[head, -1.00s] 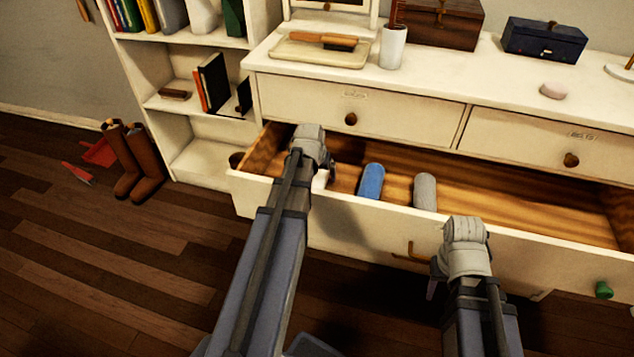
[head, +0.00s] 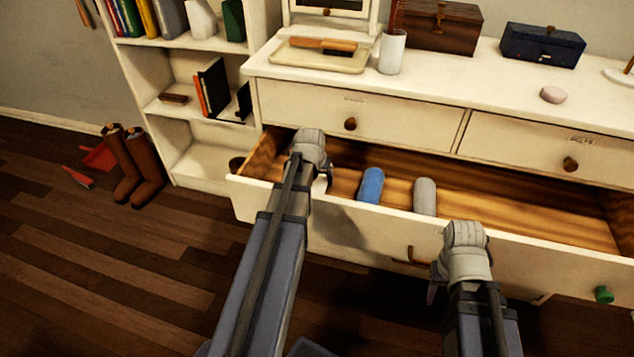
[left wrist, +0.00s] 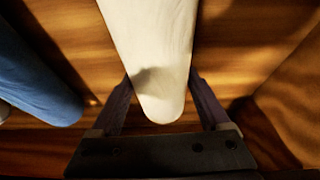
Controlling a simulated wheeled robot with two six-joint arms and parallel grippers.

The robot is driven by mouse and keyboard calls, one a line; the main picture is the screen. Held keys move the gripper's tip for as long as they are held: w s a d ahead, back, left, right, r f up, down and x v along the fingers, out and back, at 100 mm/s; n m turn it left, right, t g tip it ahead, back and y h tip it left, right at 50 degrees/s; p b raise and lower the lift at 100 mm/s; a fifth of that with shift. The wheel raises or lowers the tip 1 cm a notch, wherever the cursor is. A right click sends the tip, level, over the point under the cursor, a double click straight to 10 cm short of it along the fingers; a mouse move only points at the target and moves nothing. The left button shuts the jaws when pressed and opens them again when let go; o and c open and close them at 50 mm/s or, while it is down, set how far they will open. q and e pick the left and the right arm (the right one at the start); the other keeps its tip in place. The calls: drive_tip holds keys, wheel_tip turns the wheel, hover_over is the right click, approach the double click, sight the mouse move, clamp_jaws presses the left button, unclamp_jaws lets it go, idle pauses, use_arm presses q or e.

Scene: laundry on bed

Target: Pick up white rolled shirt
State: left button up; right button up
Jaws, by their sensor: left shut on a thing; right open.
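The white rolled shirt (left wrist: 150,45) lies in the open drawer and runs lengthwise between the fingers of my left gripper (left wrist: 160,95) in the left wrist view. The gripper is shut on the roll near its rounded end. In the head view, the left gripper (head: 325,175) is inside the drawer's left part, and the wrist hides most of the shirt. My right gripper (head: 435,285) is open and empty by the drawer front; its fingers are mostly hidden by its wrist.
A blue roll (head: 371,185) and a grey roll (head: 425,196) lie in the drawer (head: 510,205) right of the shirt. The drawer's right side is empty. The dresser top (head: 440,85) overhangs behind. A bookshelf (head: 195,165) and brown boots (head: 135,165) stand at left.

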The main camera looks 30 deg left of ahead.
use_arm(q)
drive_tip(key=shift+r, duration=0.1)
drive_tip(key=shift+d+r+p, duration=0.2)
drive_tip(key=shift+r+p, duration=0.45)
drive_tip(key=shift+p, duration=0.1)
wheel_tip(320, 180, up, 6)
drive_tip(key=p, duration=0.5)
drive_tip(key=shift+f+p, duration=0.15)
drive_tip(key=shift+p, duration=0.2)
drive_tip(key=shift+w+d, duration=0.2)
drive_tip(key=shift+d, duration=0.1)
drive_tip(key=w+d, duration=0.3)
drive_tip(key=d, duration=0.6)
drive_tip(key=w+d, duration=0.3)
drive_tip(key=d, duration=0.5)
drive_tip(key=shift+w+d, duration=0.25)
drive_tip(key=shift+d, duration=0.15)
drive_tip(key=shift+f, duration=0.1)
